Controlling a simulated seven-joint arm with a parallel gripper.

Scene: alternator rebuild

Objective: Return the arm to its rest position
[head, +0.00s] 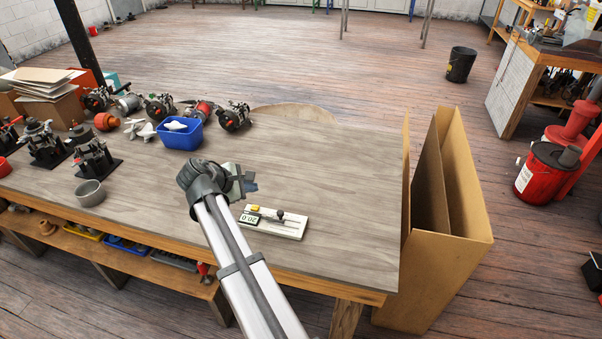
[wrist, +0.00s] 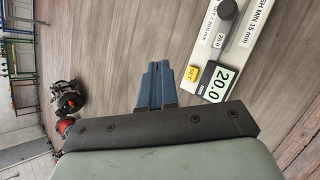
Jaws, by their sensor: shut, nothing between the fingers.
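My gripper (head: 249,185) is above the wooden workbench (head: 350,190), at the end of my arm, which reaches in from the bottom of the head view. In the wrist view the blue fingers of my gripper (wrist: 158,84) are together with nothing between them. A white gauge board (head: 275,221) lies on the bench just right of my gripper, apart from it. In the wrist view the gauge board (wrist: 262,50) shows a display reading 20.0, a yellow SET button and a dark knob.
A blue bin (head: 181,134) with white parts, several alternator units (head: 234,117) and a grey bowl (head: 90,193) stand on the bench's left half. A tall cardboard box (head: 450,225) stands against the right end. The bench's right part is clear.

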